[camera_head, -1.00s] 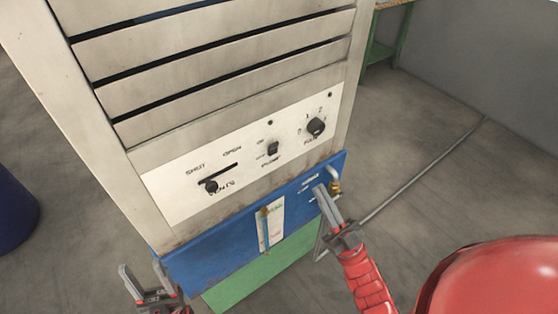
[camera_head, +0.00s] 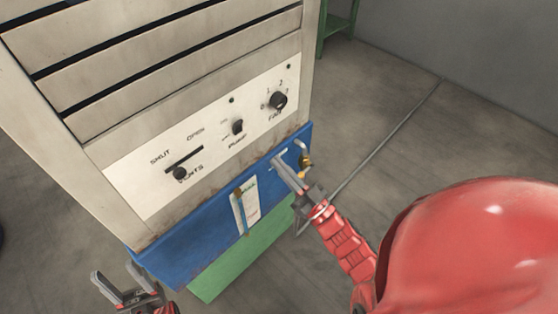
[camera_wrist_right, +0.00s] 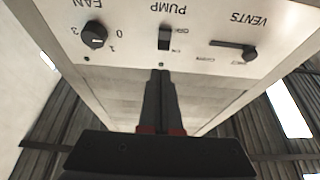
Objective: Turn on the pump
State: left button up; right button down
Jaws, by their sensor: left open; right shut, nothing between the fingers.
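The pump switch (camera_head: 238,126) is a small dark toggle above the label PUMP, in the middle of the white panel (camera_head: 130,180). It also shows in the right wrist view (camera_wrist_right: 165,38), upside down; its exact position is too small to tell. My right gripper (camera_head: 278,164) is shut and empty, in front of the panel's lower right in the head view. In the right wrist view its fingertips (camera_wrist_right: 158,73) point toward the switch, with a gap in the picture. My left gripper (camera_head: 115,283) is open and empty at the lower left, away from the panel.
The vents slider (camera_head: 180,173) is left of the switch and the fan knob (camera_head: 278,100) is right of it. A blue lower section (camera_head: 190,235) with a brass fitting (camera_head: 305,161) lies below. A green table (camera_head: 335,22) stands behind; the floor right is mostly clear.

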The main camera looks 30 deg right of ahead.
aim_at(242, 123)
jog(key=shift+p+x, duration=1.3)
jog(key=shift+x, duration=4.25)
jog(key=shift+w+a+r+g+p, duration=0.1)
jog(key=shift+w+r+g+p, duration=0.2)
jog(key=shift+r+p, duration=0.45)
jog(key=shift+f, duration=0.5)
